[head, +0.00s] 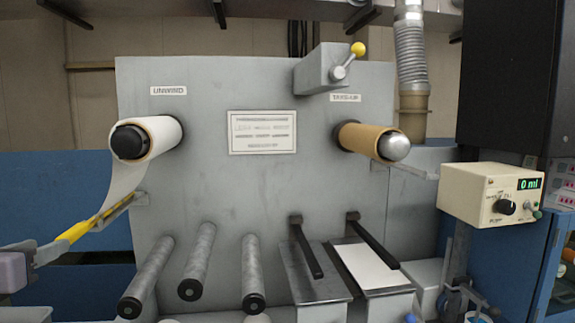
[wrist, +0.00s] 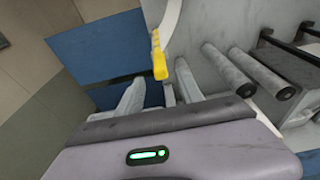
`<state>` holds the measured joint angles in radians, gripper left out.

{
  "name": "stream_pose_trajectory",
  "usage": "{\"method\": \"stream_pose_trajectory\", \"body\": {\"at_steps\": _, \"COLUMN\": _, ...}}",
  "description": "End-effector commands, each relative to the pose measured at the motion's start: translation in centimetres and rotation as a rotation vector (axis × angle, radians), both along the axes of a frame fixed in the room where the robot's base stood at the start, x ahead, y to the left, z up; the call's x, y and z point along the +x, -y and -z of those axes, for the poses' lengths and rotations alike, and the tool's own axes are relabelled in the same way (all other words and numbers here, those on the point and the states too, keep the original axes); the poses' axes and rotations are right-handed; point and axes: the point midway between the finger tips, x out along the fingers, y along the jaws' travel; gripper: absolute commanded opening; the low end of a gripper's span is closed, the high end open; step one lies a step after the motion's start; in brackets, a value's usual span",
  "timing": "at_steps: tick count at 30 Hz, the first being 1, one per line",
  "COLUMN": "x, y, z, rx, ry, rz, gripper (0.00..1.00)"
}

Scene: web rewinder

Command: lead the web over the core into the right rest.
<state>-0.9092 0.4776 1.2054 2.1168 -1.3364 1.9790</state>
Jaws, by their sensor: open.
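The white web (head: 125,182) hangs from the unwind roll (head: 163,133) at the left. Its lower end meets a yellow bar (head: 82,230), which lies by a grey left rest (head: 122,208). The bar also shows in the wrist view (wrist: 160,55). My gripper (head: 50,250) is open at the bar's near end; in the wrist view its fingertips (wrist: 158,76) flank that end. I cannot tell whether they touch it. The brown core (head: 365,138) sits bare on the take-up spindle, with a rounded silver end. The right rest (head: 415,171), a grey ledge, is right of the core and holds nothing visible.
A lever with a yellow knob (head: 358,48) is above the core. A cream pump box (head: 490,195) stands at the right.

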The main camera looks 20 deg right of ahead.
Motion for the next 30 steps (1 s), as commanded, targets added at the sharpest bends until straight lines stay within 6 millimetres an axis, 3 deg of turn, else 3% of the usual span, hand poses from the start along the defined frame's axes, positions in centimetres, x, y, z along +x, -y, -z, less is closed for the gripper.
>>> {"method": "stream_pose_trajectory", "body": {"at_steps": 30, "x": 5.9, "y": 1.5, "z": 1.1, "rx": -0.001, "ry": 0.001, "rz": 0.001, "gripper": 0.44}}
